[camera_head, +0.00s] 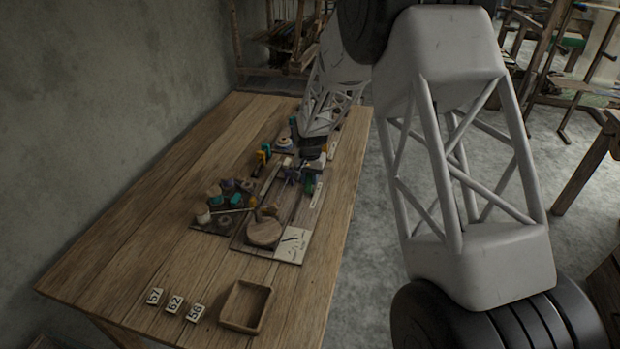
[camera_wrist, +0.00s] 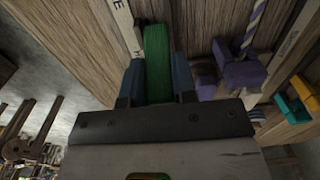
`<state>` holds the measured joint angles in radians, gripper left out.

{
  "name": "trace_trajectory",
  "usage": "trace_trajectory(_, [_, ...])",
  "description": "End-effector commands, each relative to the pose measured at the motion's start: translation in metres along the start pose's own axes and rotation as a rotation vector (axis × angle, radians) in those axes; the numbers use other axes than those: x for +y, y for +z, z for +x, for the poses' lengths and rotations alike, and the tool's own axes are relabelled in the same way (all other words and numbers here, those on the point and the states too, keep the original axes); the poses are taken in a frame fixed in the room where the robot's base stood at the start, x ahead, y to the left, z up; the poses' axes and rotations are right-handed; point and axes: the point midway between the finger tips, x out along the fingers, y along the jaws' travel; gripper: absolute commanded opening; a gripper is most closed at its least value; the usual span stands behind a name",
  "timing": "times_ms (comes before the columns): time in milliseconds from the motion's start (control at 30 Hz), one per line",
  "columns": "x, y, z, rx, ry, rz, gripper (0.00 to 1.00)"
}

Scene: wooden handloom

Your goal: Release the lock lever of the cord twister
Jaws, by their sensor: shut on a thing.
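In the wrist view, the two blue fingers of my gripper (camera_wrist: 157,85) are closed on both sides of a green upright part (camera_wrist: 157,55), which looks like the lock lever. A purple block (camera_wrist: 240,72) with a twisted cord (camera_wrist: 254,25) is to the right of the fingers, apart from them; it looks like part of the cord twister. In the head view, my gripper (camera_head: 310,168) is low over the far right part of the table, with a bit of green (camera_head: 309,186) showing below it. The lever's base and pivot are hidden.
On the wooden table (camera_head: 150,220) are a round wooden disc (camera_head: 264,232), a pale card (camera_head: 293,244), several spools (camera_head: 216,200), an empty wooden tray (camera_head: 246,306) and number tags (camera_head: 175,304). Yellow and teal pieces (camera_wrist: 294,108) show at right in the wrist view. The table's left side is clear.

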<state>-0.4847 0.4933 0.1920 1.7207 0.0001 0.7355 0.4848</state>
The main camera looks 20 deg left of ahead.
Motion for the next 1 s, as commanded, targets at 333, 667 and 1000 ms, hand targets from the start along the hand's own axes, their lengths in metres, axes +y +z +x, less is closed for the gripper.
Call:
trace_trajectory(333, [0.001, 0.000, -0.001, 0.008, 0.000, 0.000, 0.00])
trace_trajectory(667, [0.001, 0.004, -0.003, 0.086, 0.000, 0.000, 0.00])
trace_trajectory(1000, [0.000, 0.011, -0.005, 0.221, -0.001, -0.002, 0.00])
